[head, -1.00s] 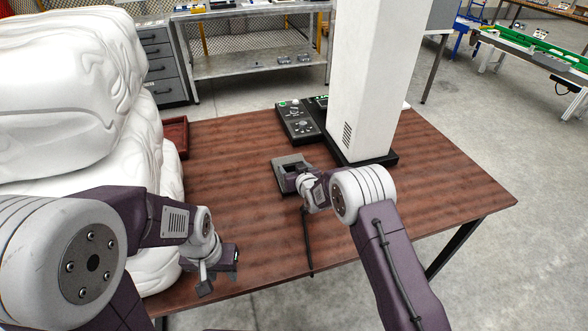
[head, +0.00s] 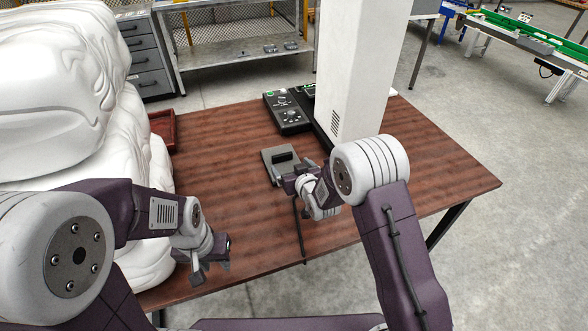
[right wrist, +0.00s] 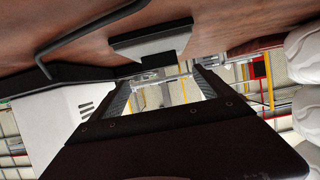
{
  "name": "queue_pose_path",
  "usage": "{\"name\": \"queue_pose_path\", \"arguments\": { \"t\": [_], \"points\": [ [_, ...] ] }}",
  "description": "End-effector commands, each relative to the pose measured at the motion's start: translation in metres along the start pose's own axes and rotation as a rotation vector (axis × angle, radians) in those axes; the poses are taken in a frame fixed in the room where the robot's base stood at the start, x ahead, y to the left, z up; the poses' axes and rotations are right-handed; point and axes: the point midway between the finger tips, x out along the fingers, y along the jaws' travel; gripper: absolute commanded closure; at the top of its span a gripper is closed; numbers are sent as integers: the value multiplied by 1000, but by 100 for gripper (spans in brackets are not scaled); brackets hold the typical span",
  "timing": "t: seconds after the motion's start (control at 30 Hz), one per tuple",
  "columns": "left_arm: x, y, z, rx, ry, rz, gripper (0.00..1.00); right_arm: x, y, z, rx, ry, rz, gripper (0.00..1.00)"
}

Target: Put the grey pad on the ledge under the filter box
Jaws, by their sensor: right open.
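My right gripper (head: 295,181) is open and empty, low over the table at the pad's near right edge, apart from the black block. In the right wrist view the grey pad (right wrist: 152,42) shows beyond the open jaws (right wrist: 160,80). My left gripper (head: 210,268) hangs by the table's near left edge; its jaw gap is unclear. I cannot pick out a filter box or ledge for certain.
The white column (head: 358,70) stands on a black base with a control box (head: 288,112) beside it. A thin black rod (head: 299,232) lies near my right gripper. White bulky sacks (head: 70,110) and a red tray (head: 163,128) are left. The table's right side (head: 440,175) is clear.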

Motion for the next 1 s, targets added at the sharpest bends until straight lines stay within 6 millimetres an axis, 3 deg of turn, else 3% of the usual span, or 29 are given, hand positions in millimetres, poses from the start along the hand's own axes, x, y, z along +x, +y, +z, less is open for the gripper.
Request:
{"name": "queue_pose_path", "arguments": {
  "t": [0.2,0.53,0.63,0.73,0.8,0.9,1.0],
  "points": [
    [-1,0,0,0,0,0,64,-27,0,0,0,0,0,10],
    [-1,0,0,0,0,0,64,-30,1,0,1,-4,2,10],
    [-2,0,0,0,0,0,64,-45,17,9,18,-98,31,10],
    [-2,0,0,0,0,0,64,-93,48,38,69,-335,93,10],
    [-1,0,0,0,0,0,64,-144,64,67,121,-529,135,10],
    [-1,0,0,0,0,0,64,-219,71,102,197,-776,173,10],
    [-1,0,0,0,0,0,64,-278,68,125,258,-950,191,10]
  ]
}}
